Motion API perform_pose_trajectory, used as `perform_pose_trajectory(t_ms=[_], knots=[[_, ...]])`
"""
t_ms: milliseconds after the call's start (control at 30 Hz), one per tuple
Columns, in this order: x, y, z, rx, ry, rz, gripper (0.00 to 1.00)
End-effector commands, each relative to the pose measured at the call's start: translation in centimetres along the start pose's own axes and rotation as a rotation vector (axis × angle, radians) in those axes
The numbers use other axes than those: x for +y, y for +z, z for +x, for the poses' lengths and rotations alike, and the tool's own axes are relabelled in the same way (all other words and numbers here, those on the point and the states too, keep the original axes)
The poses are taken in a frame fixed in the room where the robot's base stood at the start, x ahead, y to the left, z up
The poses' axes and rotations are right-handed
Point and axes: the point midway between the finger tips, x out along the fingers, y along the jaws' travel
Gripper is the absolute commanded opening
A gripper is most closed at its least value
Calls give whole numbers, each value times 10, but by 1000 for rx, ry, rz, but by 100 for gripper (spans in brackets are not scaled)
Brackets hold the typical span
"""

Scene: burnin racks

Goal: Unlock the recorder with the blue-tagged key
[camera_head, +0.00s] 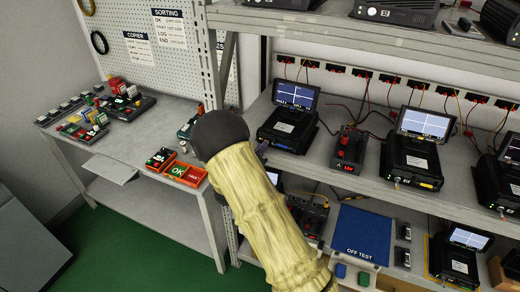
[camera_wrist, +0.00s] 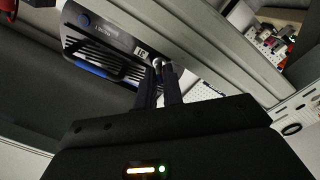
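Recorders with lit screens stand on the middle shelf: one at left (camera_head: 287,128), one in the centre (camera_head: 412,160) and one at the right edge (camera_head: 502,182). In the wrist view a dark slotted unit with a blue strip (camera_wrist: 103,50) lies beyond my fingers. I cannot tell which unit it is. My gripper (camera_wrist: 162,68) has its two fingers close together, with a small silvery bit at the tips that is too small to name. I cannot make out a blue-tagged key or a lock.
A red-and-black box (camera_head: 348,150) stands between the left and centre recorders. A blue OFF TEST mat (camera_head: 361,232) lies on the lower shelf. The left bench (camera_head: 165,124) holds orange trays (camera_head: 184,173) and small devices. The shelf upright (camera_head: 208,55) rises near my arm.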

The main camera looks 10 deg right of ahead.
Motion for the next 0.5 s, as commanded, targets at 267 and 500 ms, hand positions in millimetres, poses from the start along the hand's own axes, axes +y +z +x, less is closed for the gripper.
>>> perform_pose_trajectory(t_ms=[267, 500], knots=[[-1, 0, 0, 0, -1, 12, 0], [-2, 2, 0, 0, -1, 80, 0]])
